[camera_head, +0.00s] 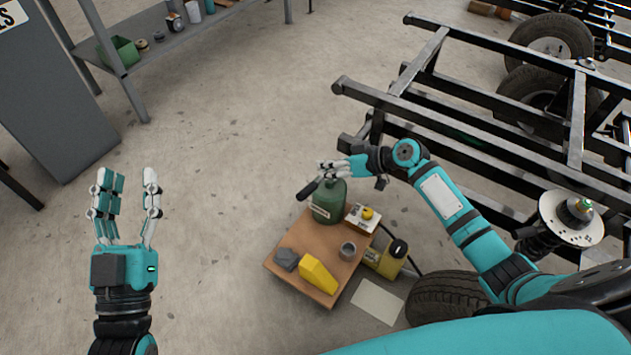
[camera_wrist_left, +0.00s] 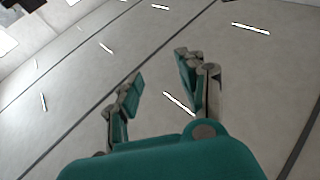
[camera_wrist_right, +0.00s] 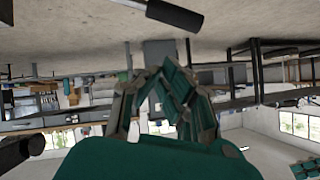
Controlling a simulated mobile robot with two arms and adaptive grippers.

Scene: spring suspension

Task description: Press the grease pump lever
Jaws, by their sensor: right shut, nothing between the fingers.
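The grease pump (camera_head: 327,203) is a green canister at the back of a small wooden board. Its black lever handle (camera_head: 309,194) sticks out to the left at the top. My right gripper (camera_head: 325,172) is shut and empty, just above the top of the pump, and partly covers it. In the right wrist view, a black handle with a metal rod (camera_wrist_right: 176,15) lies at the top, apart from the shut fingers (camera_wrist_right: 160,75). I cannot tell whether the gripper touches the pump. My left gripper (camera_head: 127,185) is open and empty over the floor at the left, far from the pump.
The wooden board (camera_head: 290,280) also bears a yellow block (camera_head: 318,274), a grey lump (camera_head: 286,260) and a grey cup (camera_head: 347,251). A yellow can (camera_head: 388,259) stands beside it. A black frame (camera_head: 450,120) and a tyre (camera_head: 440,297) are at the right. Open floor lies left.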

